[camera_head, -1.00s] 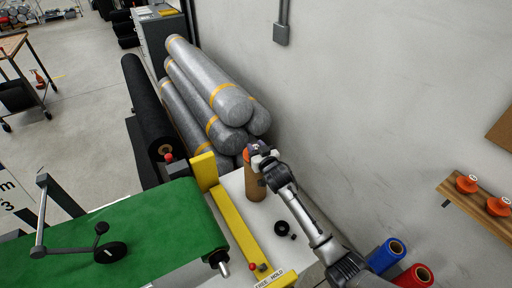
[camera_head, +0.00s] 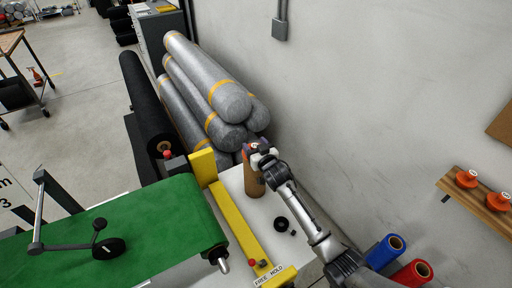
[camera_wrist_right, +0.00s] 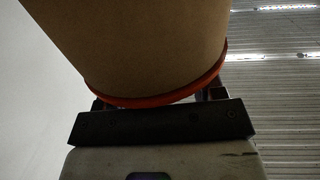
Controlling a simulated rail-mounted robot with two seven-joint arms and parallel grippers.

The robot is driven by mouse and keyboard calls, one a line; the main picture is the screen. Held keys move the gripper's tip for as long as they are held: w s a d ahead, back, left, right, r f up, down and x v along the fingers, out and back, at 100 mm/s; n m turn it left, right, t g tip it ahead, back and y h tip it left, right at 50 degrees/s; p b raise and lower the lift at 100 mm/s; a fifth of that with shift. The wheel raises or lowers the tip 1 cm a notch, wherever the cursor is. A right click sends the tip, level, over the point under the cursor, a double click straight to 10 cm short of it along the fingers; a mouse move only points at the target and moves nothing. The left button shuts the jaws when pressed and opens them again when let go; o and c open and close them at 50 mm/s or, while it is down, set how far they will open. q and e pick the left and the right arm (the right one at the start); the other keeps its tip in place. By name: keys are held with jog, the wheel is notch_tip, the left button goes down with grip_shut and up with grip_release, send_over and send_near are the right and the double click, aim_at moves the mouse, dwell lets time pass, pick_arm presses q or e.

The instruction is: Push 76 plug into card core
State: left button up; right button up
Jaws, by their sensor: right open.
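The brown card core (camera_head: 254,184) stands upright on the white table top in the head view. My right gripper (camera_head: 256,149) is at its upper end and covers most of it. In the right wrist view the core (camera_wrist_right: 140,45) fills the upper middle. An orange-red rim, the flange of the plug (camera_wrist_right: 165,101), runs around the core's end, between the core and the dark bar of my gripper. The rim looks close against the core's edge. My right gripper is open; its fingertips are largely hidden. The number on the plug cannot be read. My left gripper is out of view.
A black ring (camera_head: 281,224) lies beside the core. A yellow frame (camera_head: 236,222) and green belt (camera_head: 130,235) stand left. Wrapped grey rolls (camera_head: 205,90) are stacked behind. Orange plugs (camera_head: 467,179) sit on a wall shelf (camera_head: 480,201); blue (camera_head: 386,252) and red rolls (camera_head: 412,274) are below.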

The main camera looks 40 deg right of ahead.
jog(key=shift+s, duration=0.15)
jog(key=shift+s+a, duration=0.1)
jog(key=shift+s, duration=0.2)
jog(key=v, duration=1.3)
jog(key=shift+p, duration=0.3)
